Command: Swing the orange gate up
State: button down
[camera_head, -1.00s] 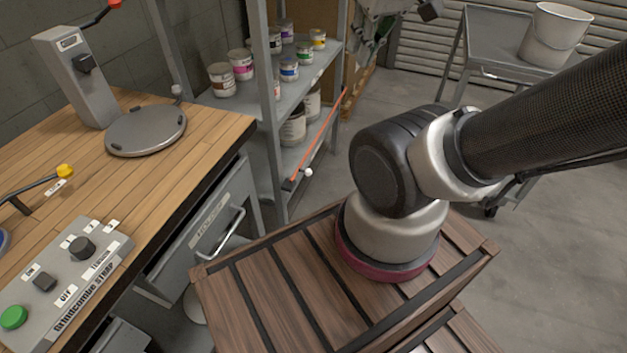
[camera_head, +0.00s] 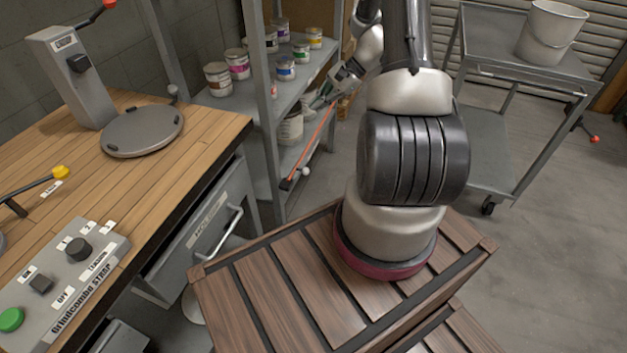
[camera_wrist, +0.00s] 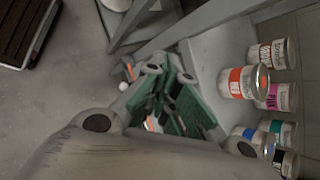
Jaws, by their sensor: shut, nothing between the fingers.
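The orange gate (camera_head: 312,143) is a thin bar slanting across the open front of the grey shelf rack. Its low end has a white knob (camera_head: 305,171). My gripper (camera_head: 317,99) is at the rack's front, near the gate's upper part. In the wrist view my gripper's green-padded fingers (camera_wrist: 168,118) fill the middle, shut and empty. Bits of the orange gate (camera_wrist: 125,67) show beside and behind the fingers, with the white knob (camera_wrist: 124,86) to their left. I cannot tell whether the fingers touch the bar.
Labelled paint cans (camera_head: 237,64) stand on the rack's shelf (camera_head: 205,95); several show close to my gripper in the wrist view (camera_wrist: 243,83). A wooden workbench (camera_head: 165,165) is at left. A grey cart (camera_head: 525,75) with a white bucket (camera_head: 550,30) stands at right.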

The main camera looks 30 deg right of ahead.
jog(key=s+d+f+m+t, duration=0.1)
jog(key=f+m, duration=0.3)
jog(key=f, duration=0.7)
jog(key=s+d+f+m+t, duration=0.2)
jog(key=f+m+t, duration=0.1)
jog(key=f, duration=0.9)
jog(key=s+d+f+m+t, duration=0.2)
jog(key=f+m, duration=0.3)
jog(key=f, duration=0.7)
jog(key=shift+d+m+h, duration=0.25)
jog(key=shift+m+h, duration=0.15)
jog(key=shift+f, duration=0.1)
jog(key=x, duration=1)
jog(key=shift+w+a+r, duration=0.1)
jog(key=shift+w+r, duration=0.05)
jog(key=shift+r, duration=0.85)
jog(key=shift+w+a+r, duration=0.1)
jog(key=shift+w+r, duration=0.05)
jog(key=shift+r, duration=0.8)
